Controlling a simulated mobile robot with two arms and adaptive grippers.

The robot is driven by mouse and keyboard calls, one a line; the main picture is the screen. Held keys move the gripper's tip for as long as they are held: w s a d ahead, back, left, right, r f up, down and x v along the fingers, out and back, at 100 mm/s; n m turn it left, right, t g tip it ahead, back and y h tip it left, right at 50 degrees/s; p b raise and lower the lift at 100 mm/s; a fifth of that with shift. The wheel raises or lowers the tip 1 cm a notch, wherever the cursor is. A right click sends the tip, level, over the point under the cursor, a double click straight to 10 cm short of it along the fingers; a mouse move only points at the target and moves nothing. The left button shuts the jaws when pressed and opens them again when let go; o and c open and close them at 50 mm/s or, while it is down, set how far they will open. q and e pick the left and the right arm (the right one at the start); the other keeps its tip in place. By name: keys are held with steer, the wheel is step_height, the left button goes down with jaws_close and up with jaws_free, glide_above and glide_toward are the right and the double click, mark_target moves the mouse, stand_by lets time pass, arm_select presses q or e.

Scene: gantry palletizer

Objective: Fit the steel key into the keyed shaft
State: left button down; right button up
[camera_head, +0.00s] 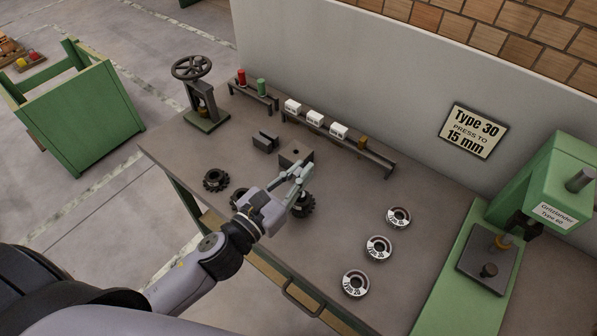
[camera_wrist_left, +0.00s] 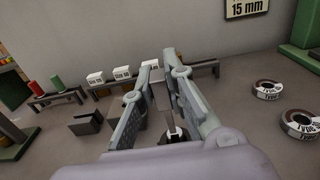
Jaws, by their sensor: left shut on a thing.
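My left gripper (camera_head: 301,174) is above the workbench, in front of a dark block with a hole (camera_head: 291,154). Its fingers (camera_wrist_left: 163,72) are close together on something small, most likely the steel key, which they largely hide. A dark toothed gear (camera_head: 304,208) is partly hidden behind the gripper. Between the fingers in the left wrist view, a dark part with a bright edge (camera_wrist_left: 174,133) shows low down; I cannot tell if it is the keyed shaft. My right gripper is not in view.
A dark slotted block (camera_head: 265,143) and another gear (camera_head: 215,180) are to the left. A low rack (camera_head: 377,157) with white boxes stands behind. Several labelled rings (camera_head: 379,247) lie to the right, before a green press (camera_head: 560,185). A handwheel press (camera_head: 203,95) stands at the far left corner.

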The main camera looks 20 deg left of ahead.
arm_select(q)
steer(key=shift+f+b, duration=2.4)
steer(key=shift+f, duration=0.4)
steer(key=c, duration=1.6)
jaws_free()
steer(key=shift+r, duration=0.1)
steer(key=shift+o, duration=0.2)
steer(key=v, duration=1.2)
